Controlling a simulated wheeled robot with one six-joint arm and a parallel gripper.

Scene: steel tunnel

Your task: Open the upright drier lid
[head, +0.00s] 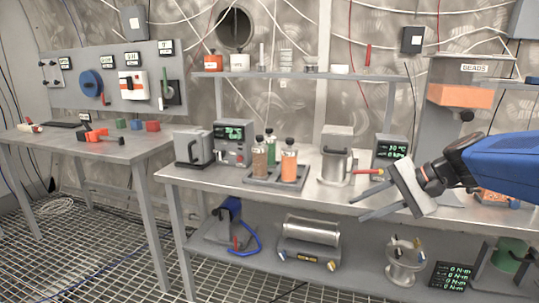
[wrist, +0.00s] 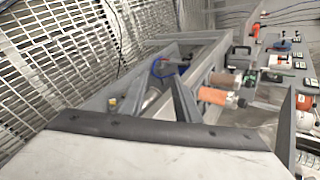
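A steel upright vessel (head: 335,167) with a side handle stands on the middle bench, right of the bottles. A pale block-like top (head: 338,137) shows at its upper rear; I cannot tell whether this is the drier lid or a separate thing. My gripper (head: 363,206) is to the right of the vessel and nearer the camera, over the bench's front edge. Its two grey fingers are apart with nothing between them. In the wrist view the fingers of my gripper (wrist: 158,92) also stand apart and empty. A red handle (head: 368,172) shows just behind the gripper.
Bottles in a tray (head: 272,181) and a meter (head: 232,142) stand left of the vessel. Another display (head: 389,150) stands to its right. A shelf (head: 300,75) runs above. A horizontal cylinder (head: 312,230) and a valved vessel (head: 404,262) are below. The floor grating in front is clear.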

